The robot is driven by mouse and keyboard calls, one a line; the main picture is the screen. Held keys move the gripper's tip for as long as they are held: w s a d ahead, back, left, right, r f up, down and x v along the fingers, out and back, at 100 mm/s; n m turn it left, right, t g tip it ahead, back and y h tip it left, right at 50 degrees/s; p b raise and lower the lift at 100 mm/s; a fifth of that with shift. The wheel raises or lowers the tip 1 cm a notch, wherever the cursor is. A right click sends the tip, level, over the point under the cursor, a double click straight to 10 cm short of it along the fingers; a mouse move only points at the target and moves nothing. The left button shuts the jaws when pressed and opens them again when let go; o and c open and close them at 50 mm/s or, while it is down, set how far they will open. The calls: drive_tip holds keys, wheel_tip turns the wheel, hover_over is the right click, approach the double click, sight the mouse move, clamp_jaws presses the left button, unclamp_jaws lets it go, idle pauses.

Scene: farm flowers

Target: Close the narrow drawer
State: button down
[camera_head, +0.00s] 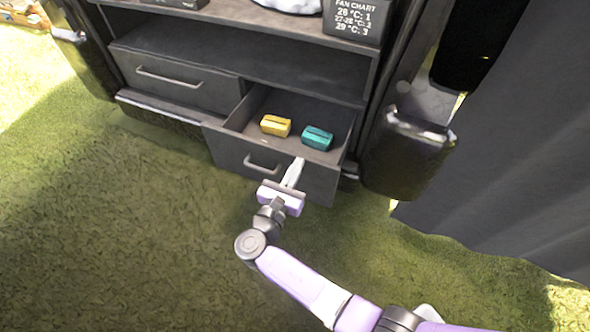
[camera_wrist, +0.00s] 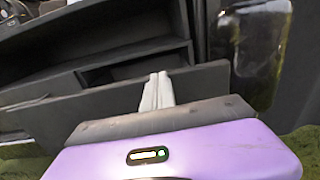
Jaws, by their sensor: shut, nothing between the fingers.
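The narrow drawer (camera_head: 240,152) is the right one of two in a dark grey cabinet. It is pulled out and open, with a yellow block (camera_head: 275,126) and a teal block (camera_head: 317,138) inside. Its front has a short grey handle (camera_head: 263,164). My gripper (camera_head: 296,165) is shut and empty, its fingertips at the top of the drawer front, right of the handle. In the wrist view, the closed fingers (camera_wrist: 158,80) overlap the upper edge of the drawer front (camera_wrist: 205,82); I cannot tell whether they touch it. The blocks are not visible in the wrist view.
A wider drawer (camera_head: 170,80) to the left is shut. Above are an open shelf and a top with a fan chart sign (camera_head: 354,18). A dark glossy post (camera_head: 410,140) and grey cloth (camera_head: 500,150) stand at right. Grass (camera_head: 110,230) in front is clear.

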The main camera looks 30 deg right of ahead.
drive_tip(key=b+x, duration=0.6)
drive_tip(key=x, duration=1.8)
drive_tip(key=shift+f, duration=0.1)
drive_tip(key=shift+w+d, duration=0.2)
drive_tip(key=shift+d, duration=0.1)
drive_tip(key=shift+d+r, duration=0.1)
drive_tip(key=shift+r, duration=0.1)
drive_tip(key=shift+d, duration=0.15)
drive_tip(key=shift+s+a, duration=0.2)
drive_tip(key=shift+a, duration=0.1)
drive_tip(key=p+v, duration=0.5)
drive_tip(key=v, duration=0.9)
drive_tip(key=shift+w+a+f, duration=0.1)
drive_tip(key=shift+a+f, duration=0.05)
